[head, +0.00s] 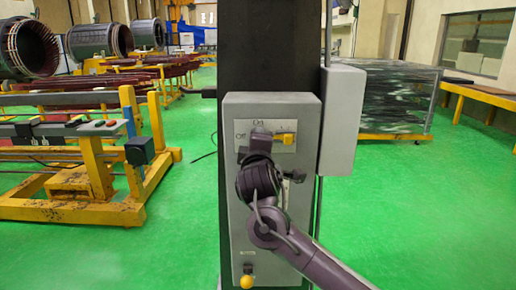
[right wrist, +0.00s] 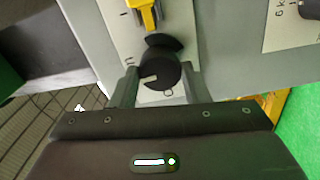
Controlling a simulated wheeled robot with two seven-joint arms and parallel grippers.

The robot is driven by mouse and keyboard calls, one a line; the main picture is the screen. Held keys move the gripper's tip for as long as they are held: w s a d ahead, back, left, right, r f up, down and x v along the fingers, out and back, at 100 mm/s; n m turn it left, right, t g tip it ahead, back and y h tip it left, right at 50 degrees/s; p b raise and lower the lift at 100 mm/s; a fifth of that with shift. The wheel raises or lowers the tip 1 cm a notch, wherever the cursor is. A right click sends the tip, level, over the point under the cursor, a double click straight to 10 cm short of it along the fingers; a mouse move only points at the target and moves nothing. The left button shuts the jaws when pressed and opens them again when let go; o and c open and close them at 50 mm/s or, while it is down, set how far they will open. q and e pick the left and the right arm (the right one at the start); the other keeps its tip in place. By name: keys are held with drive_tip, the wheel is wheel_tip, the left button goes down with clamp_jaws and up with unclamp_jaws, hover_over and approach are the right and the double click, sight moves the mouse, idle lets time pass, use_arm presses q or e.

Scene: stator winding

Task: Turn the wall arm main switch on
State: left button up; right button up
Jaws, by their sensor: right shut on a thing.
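The main switch is a round black knob (right wrist: 160,70) on a pale plate on the front of the grey control box (head: 238,220). In the right wrist view its white mark points left and slightly down, toward the side with the partly hidden "On" lettering. My right gripper (right wrist: 160,84) has one finger on each side of the knob and is shut on it. In the head view my right gripper (head: 259,143) covers most of the knob, with "On" above and "Off" to the left. My left gripper is not in view.
A yellow part (head: 284,138) sits right beside the knob. A black handle (head: 296,176) and a yellow button (head: 246,282) are lower on the box. A second grey box (head: 343,120) stands at the right of the dark column (head: 268,50).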

drive_tip(key=shift+m, duration=0.6)
drive_tip(key=o, duration=1)
drive_tip(key=shift+c, duration=0.2)
drive_tip(key=s+b, duration=0.2)
drive_tip(key=s, duration=0.6)
drive_tip(key=shift+f, duration=0.1)
